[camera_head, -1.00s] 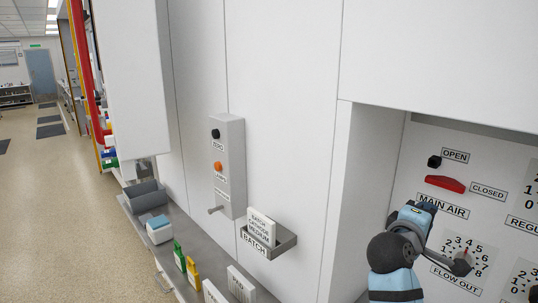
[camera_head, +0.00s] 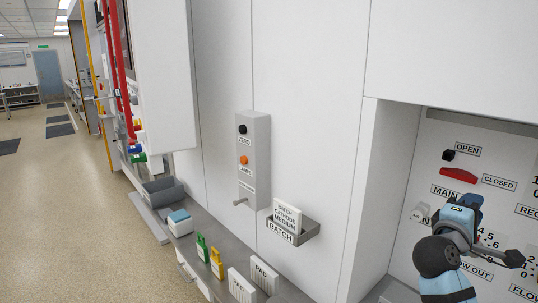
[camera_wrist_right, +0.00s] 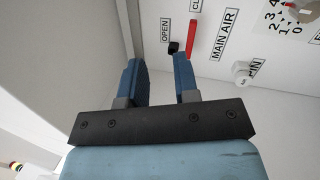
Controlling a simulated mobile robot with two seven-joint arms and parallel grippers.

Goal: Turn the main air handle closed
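The main air handle (camera_head: 459,174) is a red bar on the white panel in the recess at right in the head view. It lies roughly level, left of the CLOSED label (camera_head: 499,183), below a small black block (camera_head: 448,155) beside the OPEN label (camera_head: 468,149). My right gripper (camera_head: 470,200) is just below the handle in that view and covers part of the MAIN AIR label. In the wrist view the right gripper (camera_wrist_right: 158,68) is open and empty. The red handle (camera_wrist_right: 192,40) shows beyond its right finger, apparently apart from it. My left gripper is out of view.
The recess side wall (camera_head: 385,175) stands left of the panel. A white knob (camera_wrist_right: 241,70) projects near the handle. Further left are a grey control box (camera_head: 252,160), a BATCH holder (camera_head: 293,229) and a narrow grey ledge (camera_head: 200,245). The floor at left is clear.

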